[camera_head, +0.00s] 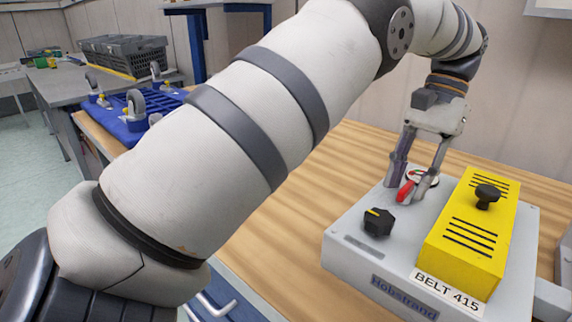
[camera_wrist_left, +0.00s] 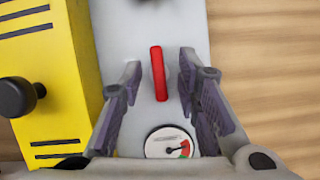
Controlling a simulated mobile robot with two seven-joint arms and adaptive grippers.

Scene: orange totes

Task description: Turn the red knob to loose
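The red knob (camera_head: 405,191) is a narrow red handle on top of a light grey machine (camera_head: 350,243) labelled "BELT 415". In the left wrist view the red knob (camera_wrist_left: 158,73) stands between the two fingers, lengthwise with them, with a gap on each side. My left gripper (camera_head: 413,192) reaches down over the knob from above. Its fingers are apart in the left wrist view (camera_wrist_left: 160,80) and do not appear to touch the knob. Any marking for loose is not readable. My right gripper is not in view.
A round gauge (camera_wrist_left: 169,143) sits close to the red knob. A black knob (camera_head: 378,222) with a yellow mark is nearby. A yellow cover (camera_head: 463,235) with a black knob (camera_head: 487,195) rises beside them. The wooden table (camera_head: 290,225) is bare left of the machine.

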